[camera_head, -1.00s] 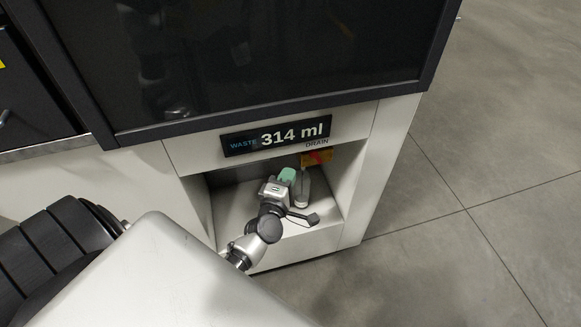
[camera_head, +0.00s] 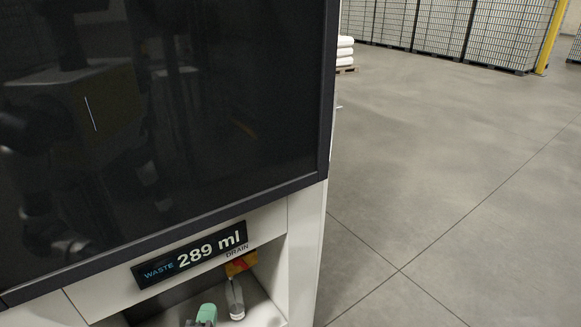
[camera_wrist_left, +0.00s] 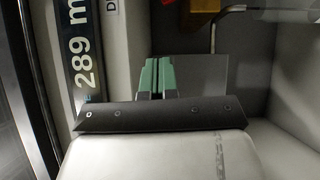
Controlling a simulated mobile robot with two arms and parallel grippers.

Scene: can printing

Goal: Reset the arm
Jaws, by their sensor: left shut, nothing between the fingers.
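My left gripper (camera_head: 206,313) shows at the bottom edge of the head view, inside the drain recess of the machine. Only its green fingertips and a bit of its body are visible there. In the left wrist view its two green fingers (camera_wrist_left: 156,76) are together, with nothing between them. My right gripper is in neither view.
The waste display (camera_head: 190,255) reads 289 ml. Beside my left gripper are a red-and-yellow drain part (camera_head: 241,264) and a grey upright piece (camera_head: 235,299). A dark panel (camera_head: 170,120) stands above. Open floor (camera_head: 450,170) lies to the right.

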